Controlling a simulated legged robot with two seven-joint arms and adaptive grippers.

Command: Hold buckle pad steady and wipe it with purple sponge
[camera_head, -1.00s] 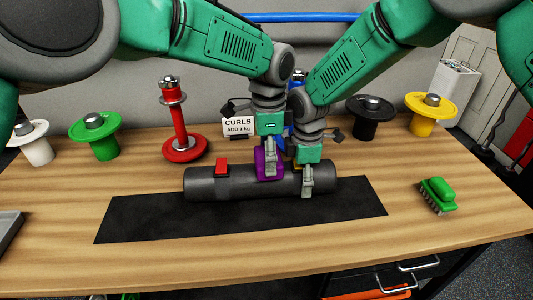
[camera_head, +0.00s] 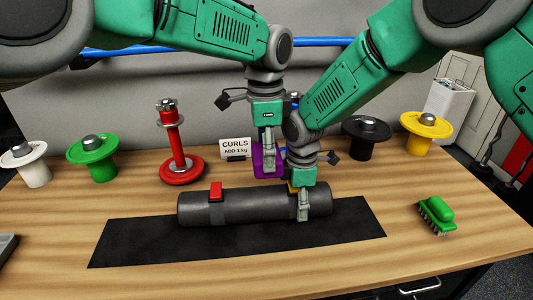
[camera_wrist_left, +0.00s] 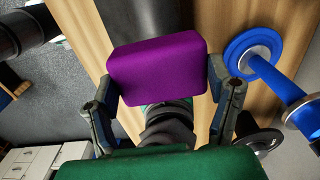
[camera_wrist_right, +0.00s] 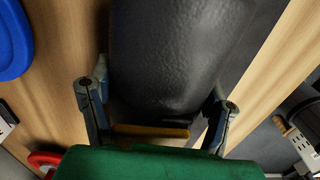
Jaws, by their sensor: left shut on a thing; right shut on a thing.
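The dark grey cylindrical buckle pad (camera_head: 255,207) lies lengthwise on a black mat (camera_head: 130,235), with a red buckle (camera_head: 216,191) left of its middle. My right gripper (camera_head: 303,206) is shut on the pad near its right end. In the right wrist view the pad (camera_wrist_right: 180,50) fills the space between the fingers, beside a yellow buckle (camera_wrist_right: 150,131). My left gripper (camera_head: 267,150) is shut on the purple sponge (camera_head: 266,164), which appears just above and behind the pad, apart from it. The sponge (camera_wrist_left: 158,67) also shows between the fingers in the left wrist view.
A red weight stand (camera_head: 175,150), a CURLS sign (camera_head: 236,148), and white (camera_head: 30,165), green (camera_head: 93,158), black (camera_head: 366,138) and yellow (camera_head: 426,133) weights stand along the back. A green brush (camera_head: 436,214) lies at right. The front wood is clear.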

